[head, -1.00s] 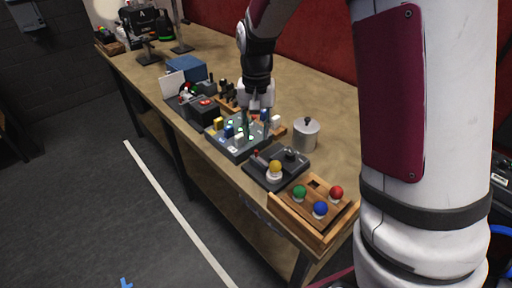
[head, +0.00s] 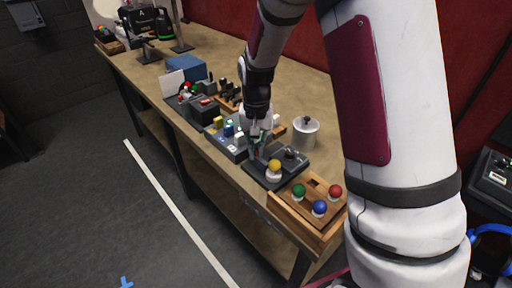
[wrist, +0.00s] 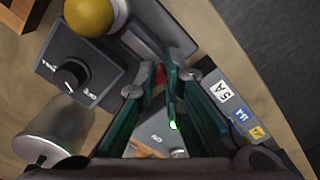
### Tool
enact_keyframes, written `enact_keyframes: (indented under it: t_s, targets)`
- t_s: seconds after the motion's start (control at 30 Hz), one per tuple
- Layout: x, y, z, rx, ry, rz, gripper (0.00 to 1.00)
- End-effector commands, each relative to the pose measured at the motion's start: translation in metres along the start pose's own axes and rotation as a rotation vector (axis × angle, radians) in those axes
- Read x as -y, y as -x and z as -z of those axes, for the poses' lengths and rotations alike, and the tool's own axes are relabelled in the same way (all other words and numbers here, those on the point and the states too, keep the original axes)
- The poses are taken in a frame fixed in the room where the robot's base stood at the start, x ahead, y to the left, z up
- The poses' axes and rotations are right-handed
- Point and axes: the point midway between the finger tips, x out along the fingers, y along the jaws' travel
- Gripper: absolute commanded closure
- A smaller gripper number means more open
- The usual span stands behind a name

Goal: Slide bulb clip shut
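The bulb unit is a dark base (head: 262,179) with a round yellow bulb (head: 274,166) and a black knob; both also show at the upper left of the wrist view, the bulb (wrist: 88,14) and the knob (wrist: 70,74). A small red piece (wrist: 160,72), probably the clip's handle, stands beside the bulb. My gripper (wrist: 161,77) points down with its green fingers on either side of this red piece, only a narrow gap apart. Whether the fingers touch it is not clear. In the head view my gripper (head: 257,150) is low at the unit's far left edge and hides the clip.
A lidded metal pot (head: 306,135) stands behind the bulb unit. A wooden box (head: 310,232) with red, green and blue balls is at the near table end. A panel (head: 222,140) with coloured labels and lit buttons lies just left of my gripper.

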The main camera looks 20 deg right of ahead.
Motion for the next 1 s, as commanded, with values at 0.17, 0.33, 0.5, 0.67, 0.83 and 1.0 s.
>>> enact_keyframes:
  t_s: [0.17, 0.33, 0.5, 0.67, 0.83, 1.0]
  targets:
    - [0.001, 0.0, 0.0, 0.0, 0.001, 0.001, 1.0]
    - [-0.008, 0.002, -0.01, 0.001, 0.001, 0.0, 1.0]
    - [-0.014, 0.001, -0.015, 0.0, 0.001, 0.0, 1.0]
    - [-0.014, 0.0, -0.015, 0.003, 0.0, -0.001, 1.0]
    - [-0.014, 0.0, -0.015, 0.003, 0.0, -0.001, 0.69]
    - [-0.014, 0.0, -0.015, 0.002, 0.001, 0.0, 0.69]
